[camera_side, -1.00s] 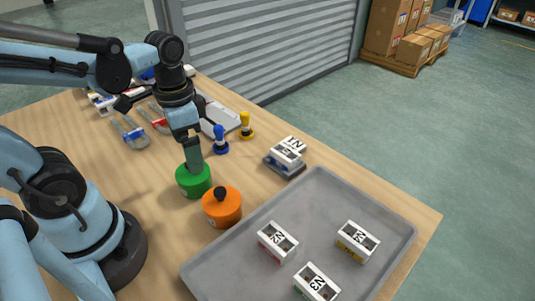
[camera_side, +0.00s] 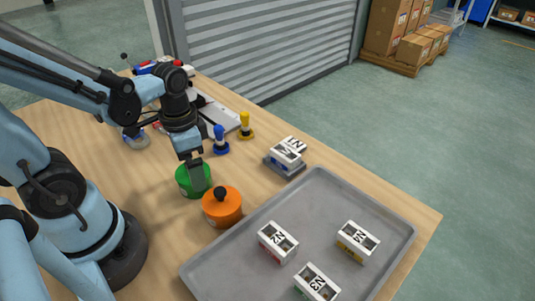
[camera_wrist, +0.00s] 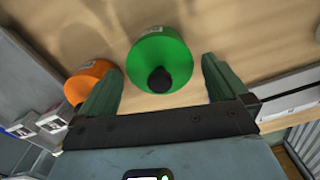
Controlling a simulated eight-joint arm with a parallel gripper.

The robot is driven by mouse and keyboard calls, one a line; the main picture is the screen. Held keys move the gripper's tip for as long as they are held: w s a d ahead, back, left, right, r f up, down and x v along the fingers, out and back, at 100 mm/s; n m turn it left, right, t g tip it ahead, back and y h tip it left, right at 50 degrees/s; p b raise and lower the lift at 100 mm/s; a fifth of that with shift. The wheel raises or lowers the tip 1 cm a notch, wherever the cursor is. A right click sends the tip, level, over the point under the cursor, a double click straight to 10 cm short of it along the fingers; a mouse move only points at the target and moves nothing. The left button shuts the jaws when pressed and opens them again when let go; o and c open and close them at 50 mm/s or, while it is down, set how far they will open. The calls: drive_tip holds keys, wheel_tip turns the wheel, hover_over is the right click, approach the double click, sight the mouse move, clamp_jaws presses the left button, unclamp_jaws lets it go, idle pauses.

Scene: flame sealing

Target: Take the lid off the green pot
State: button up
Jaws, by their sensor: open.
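The green pot (camera_side: 184,182) stands on the wooden table, left of the orange pot. My gripper (camera_side: 197,186) is at the green pot from above, and its fingers cover part of the pot in the side view. In the wrist view the green lid (camera_wrist: 158,48) shows with its black knob (camera_wrist: 160,80) on top. The open fingers (camera_wrist: 162,66) lie to either side of the lid in that picture, with gaps to the knob. I cannot tell how high the fingertips are above the lid.
The orange pot (camera_side: 222,209) with a black knob stands close to the green pot, also in the wrist view (camera_wrist: 92,82). A grey tray (camera_side: 215,278) with white labelled blocks lies in front. Blue (camera_side: 220,142) and yellow (camera_side: 246,128) pegs stand behind.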

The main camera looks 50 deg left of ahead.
drive_tip(key=c, duration=0.9)
drive_tip(key=shift+r, duration=0.25)
